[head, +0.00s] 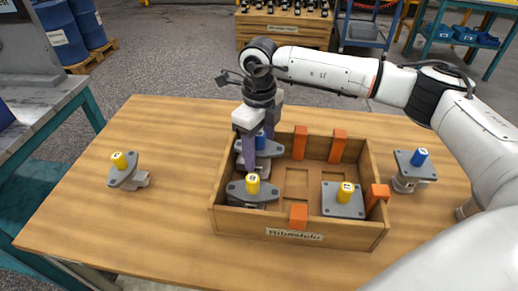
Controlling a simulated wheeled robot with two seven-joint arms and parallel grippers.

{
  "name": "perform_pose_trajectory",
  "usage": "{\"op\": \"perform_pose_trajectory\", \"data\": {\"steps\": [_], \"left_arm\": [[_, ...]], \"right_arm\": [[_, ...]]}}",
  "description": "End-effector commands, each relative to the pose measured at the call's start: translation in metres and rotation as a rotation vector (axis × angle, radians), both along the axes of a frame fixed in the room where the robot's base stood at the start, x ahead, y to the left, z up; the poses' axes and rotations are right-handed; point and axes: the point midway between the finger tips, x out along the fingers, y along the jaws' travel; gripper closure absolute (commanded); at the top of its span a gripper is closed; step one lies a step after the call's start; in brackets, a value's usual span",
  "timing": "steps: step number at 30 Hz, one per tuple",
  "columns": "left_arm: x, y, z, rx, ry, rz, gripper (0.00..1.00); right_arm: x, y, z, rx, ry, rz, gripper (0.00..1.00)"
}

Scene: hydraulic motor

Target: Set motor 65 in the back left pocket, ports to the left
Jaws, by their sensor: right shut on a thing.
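My right gripper (258,147) reaches down from above into the back left part of the wooden tray (257,222). It is shut on a grey motor with a blue cap (272,149), which is at the back left pocket. The gripper's fingers partly cover this motor. I cannot tell whether it rests fully on the pocket floor, nor which way its ports point. The number on its cap is not readable. My left gripper is not in view.
Yellow-capped motors sit in the tray's front left (254,190) and front right (342,205). Orange blocks (338,147) stand along the tray. A yellow-capped motor (124,174) lies on the table at left, a blue-capped one (414,167) stands at right. The table's front left is clear.

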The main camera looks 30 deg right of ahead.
Motion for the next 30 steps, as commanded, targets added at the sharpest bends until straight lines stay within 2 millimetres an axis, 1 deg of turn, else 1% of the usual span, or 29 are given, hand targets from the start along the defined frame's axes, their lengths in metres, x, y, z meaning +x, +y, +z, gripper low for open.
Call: {"op": "perform_pose_trajectory", "data": {"steps": [23, 24, 26, 27, 28, 30], "left_arm": [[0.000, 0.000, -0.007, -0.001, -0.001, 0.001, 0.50], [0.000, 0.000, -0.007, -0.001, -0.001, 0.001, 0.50], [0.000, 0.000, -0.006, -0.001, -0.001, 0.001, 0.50], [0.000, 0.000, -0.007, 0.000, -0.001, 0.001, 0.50], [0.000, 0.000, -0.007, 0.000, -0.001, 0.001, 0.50], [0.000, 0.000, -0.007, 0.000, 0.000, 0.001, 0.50]], "right_arm": [[0.001, 0.001, -0.009, 0.002, -0.004, 0.000, 1.00], [0.001, 0.001, -0.008, 0.002, -0.004, 0.000, 0.44], [0.001, 0.001, -0.008, 0.002, -0.004, 0.000, 0.33], [0.001, 0.000, -0.008, 0.002, -0.004, 0.000, 0.27], [0.001, 0.000, -0.009, 0.002, -0.004, 0.000, 0.25], [0.001, 0.000, -0.009, 0.001, -0.003, 0.000, 0.25]]}}
